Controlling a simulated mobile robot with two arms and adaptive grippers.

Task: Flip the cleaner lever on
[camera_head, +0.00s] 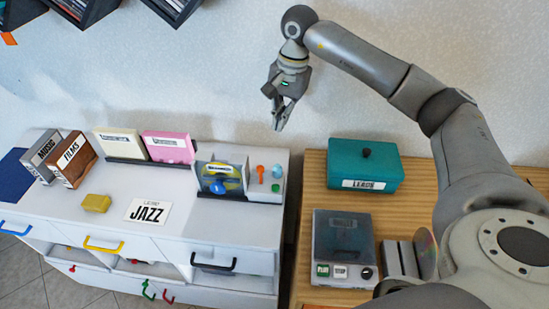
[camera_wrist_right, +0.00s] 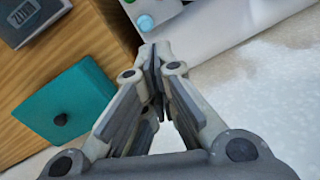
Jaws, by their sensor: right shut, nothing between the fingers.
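A white device (camera_head: 282,163) with a clear panel and a coloured disc (camera_head: 220,180) stands at the right end of the white cabinet. It looks like the cleaner. On its face are an orange lever-like part (camera_head: 260,172), a blue knob (camera_head: 277,171) and a green button (camera_head: 276,188). I cannot tell which way the lever is set. The blue knob also shows at the top of the right wrist view (camera_wrist_right: 145,22). My right gripper (camera_head: 279,122) is shut and empty, in the air above the device near the wall. My left gripper is not in view.
A teal box (camera_head: 365,172) and a dark player (camera_head: 344,240) with buttons sit on the wooden table at the right. Disc cases (camera_head: 168,147), a yellow block (camera_head: 96,203) and a JAZZ card (camera_head: 148,212) are on the white cabinet (camera_head: 200,222). A gap separates cabinet and table.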

